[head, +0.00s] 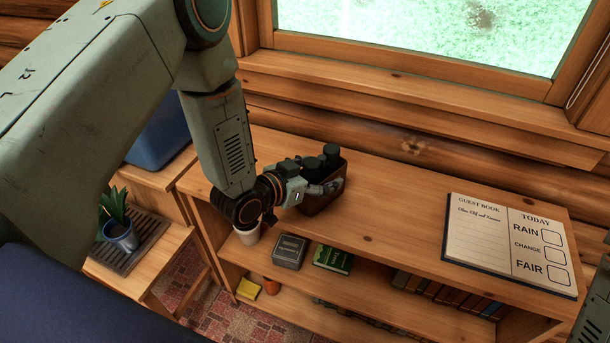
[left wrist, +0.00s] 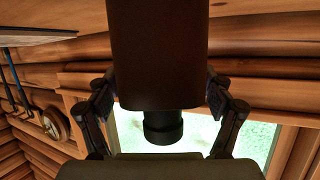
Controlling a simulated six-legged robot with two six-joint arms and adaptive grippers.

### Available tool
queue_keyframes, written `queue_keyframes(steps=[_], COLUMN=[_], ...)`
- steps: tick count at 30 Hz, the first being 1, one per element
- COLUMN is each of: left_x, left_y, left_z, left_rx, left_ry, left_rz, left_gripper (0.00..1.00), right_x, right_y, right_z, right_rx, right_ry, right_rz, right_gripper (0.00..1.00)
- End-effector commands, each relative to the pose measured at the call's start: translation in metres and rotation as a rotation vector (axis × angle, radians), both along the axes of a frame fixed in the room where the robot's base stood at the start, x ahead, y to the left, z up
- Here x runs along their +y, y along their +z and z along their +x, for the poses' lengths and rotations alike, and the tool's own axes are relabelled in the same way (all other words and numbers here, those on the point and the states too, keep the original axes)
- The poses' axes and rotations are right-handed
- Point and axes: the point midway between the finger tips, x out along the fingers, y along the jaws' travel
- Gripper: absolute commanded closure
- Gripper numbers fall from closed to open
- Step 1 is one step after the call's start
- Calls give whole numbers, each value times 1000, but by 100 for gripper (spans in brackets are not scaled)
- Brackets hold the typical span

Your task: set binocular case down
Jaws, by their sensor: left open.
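The brown binocular case (head: 322,203) stands upright on the wooden shelf top (head: 400,215), with the dark binoculars (head: 331,152) sticking up out of it. My left gripper (head: 325,187) is at the near side of the case, its fingers open. In the left wrist view the case (left wrist: 158,50) fills the middle between the two spread fingers, and a black binocular barrel (left wrist: 163,128) shows beyond it. Whether a finger touches the case I cannot tell. My right gripper is not in view.
An open guest book (head: 475,232) lies at the right of the shelf top, with bare wood between it and the case. A white cup (head: 248,235), grey tin (head: 289,251) and green book (head: 333,259) sit on the shelf below. A window is behind.

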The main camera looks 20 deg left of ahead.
Motion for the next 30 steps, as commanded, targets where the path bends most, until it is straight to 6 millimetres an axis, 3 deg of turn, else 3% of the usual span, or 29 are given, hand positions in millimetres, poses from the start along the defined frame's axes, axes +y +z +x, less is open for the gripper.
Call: queue_keyframes(steps=[16,30], left_x=[35,42], left_y=[34,41], left_z=[-77,-96], left_rx=[-1,-2], left_ry=[6,0], left_rz=[-6,-1], left_gripper=[19,19], right_x=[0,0], right_y=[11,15], right_z=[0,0], right_rx=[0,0], right_ry=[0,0], right_rz=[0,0], right_gripper=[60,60])
